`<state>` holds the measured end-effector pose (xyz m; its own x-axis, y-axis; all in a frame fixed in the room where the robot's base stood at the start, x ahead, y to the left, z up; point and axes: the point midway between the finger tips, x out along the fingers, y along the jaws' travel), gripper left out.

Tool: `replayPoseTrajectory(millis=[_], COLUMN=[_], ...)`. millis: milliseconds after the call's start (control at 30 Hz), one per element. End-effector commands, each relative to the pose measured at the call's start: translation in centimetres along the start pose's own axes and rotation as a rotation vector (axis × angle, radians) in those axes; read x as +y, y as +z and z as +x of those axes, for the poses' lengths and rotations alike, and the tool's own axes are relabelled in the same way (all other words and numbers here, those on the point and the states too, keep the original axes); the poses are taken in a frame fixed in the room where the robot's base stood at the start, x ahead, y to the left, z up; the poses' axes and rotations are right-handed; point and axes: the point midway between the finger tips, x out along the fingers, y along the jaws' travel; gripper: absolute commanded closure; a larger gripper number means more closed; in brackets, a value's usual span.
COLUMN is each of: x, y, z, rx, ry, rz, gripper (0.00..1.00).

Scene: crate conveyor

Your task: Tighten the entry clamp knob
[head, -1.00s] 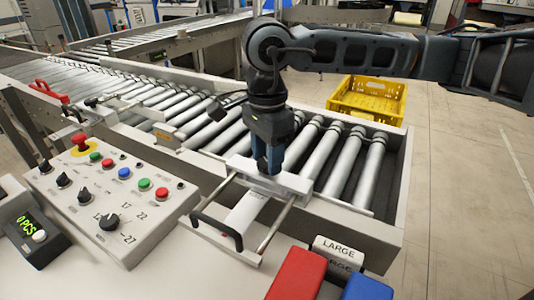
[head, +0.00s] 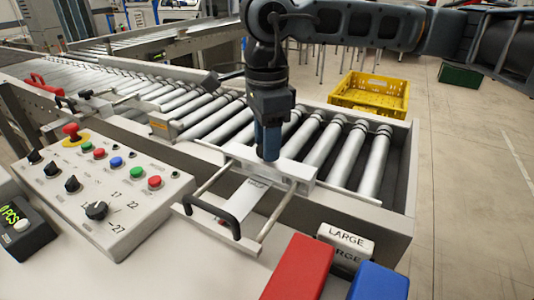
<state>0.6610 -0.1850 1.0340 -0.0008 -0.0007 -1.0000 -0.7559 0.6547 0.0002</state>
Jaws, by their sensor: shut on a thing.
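My gripper (head: 268,156) points straight down at the white clamp block (head: 285,176) across the near side of the roller conveyor. Its blue fingers are seen edge-on and are shut on the entry clamp knob, which they hide almost wholly. The fingertips reach down to the top of the block. A white plate (head: 252,197), two metal rods and a black handle (head: 212,210) extend from the block toward me. How tight the knob is cannot be seen.
A control panel (head: 125,215) with dials, buttons and a red stop button stands at left. A red block (head: 298,268), a blue block (head: 378,283) and a LARGE sign (head: 345,238) sit in front. A yellow crate (head: 370,97) stands behind the conveyor (head: 318,150).

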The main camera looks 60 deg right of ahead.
Motion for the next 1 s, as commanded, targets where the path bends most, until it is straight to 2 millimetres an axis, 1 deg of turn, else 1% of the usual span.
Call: replayPoseTrajectory(millis=[33, 300, 500, 733, 1000], x=[-0.07, -0.09, -0.08, -0.08, -0.07], y=[0.01, 0.04, 0.04, 0.03, 0.03], z=[0.81, 0.7, 0.51, 0.27, 0.06], rx=[0.001, -0.002, -0.002, -0.002, -0.003], ry=[-0.005, -0.004, -0.002, -0.002, 0.0], rz=[0.042, 0.291, 0.446, 0.568, 0.633], gripper=[0.87, 0.87, 0.87, 0.87, 0.87])
